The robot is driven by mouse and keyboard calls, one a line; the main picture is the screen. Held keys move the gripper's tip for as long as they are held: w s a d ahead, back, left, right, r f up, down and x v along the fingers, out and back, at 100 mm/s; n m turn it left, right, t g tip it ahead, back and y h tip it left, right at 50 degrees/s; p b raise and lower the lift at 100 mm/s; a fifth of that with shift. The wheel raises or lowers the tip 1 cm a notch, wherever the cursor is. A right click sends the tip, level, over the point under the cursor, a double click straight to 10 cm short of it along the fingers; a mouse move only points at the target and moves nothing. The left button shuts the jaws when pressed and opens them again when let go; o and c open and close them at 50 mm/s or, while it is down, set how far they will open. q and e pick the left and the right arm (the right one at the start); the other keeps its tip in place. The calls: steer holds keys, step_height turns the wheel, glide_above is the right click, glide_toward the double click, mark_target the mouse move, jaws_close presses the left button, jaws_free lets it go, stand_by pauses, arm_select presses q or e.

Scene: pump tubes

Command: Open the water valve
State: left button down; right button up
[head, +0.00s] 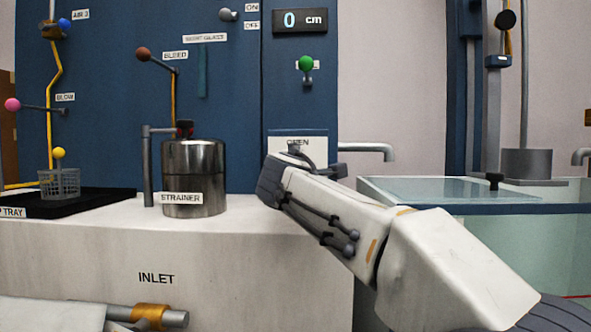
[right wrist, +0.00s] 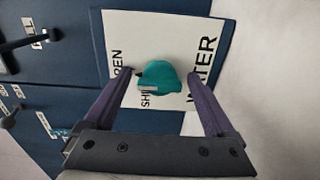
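The water valve is a teal knob (right wrist: 160,80) on a white plate (right wrist: 207,25) lettered OPEN, SHUT and WATER in the right wrist view. A pale grey bar on the knob lies by the SHUT lettering. My right gripper (right wrist: 161,72) is open, with one finger on each side of the knob and a gap visible on both sides. In the head view the right gripper (head: 300,158) is in front of the white plate (head: 300,143); it and the arm hide the knob. My left gripper is not in view.
The steel strainer (head: 194,180) stands on the white counter left of my right arm. A spout (head: 370,150) sticks out to the right, near a glass tank (head: 460,190). A green-knobbed lever (head: 306,64) is above the plate. The display (head: 300,20) reads 0 cm.

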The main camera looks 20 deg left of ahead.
steer(key=b+v, duration=0.1)
steer(key=v, duration=0.9)
steer(key=shift+s+b, duration=0.25)
steer(key=shift+b, duration=0.1)
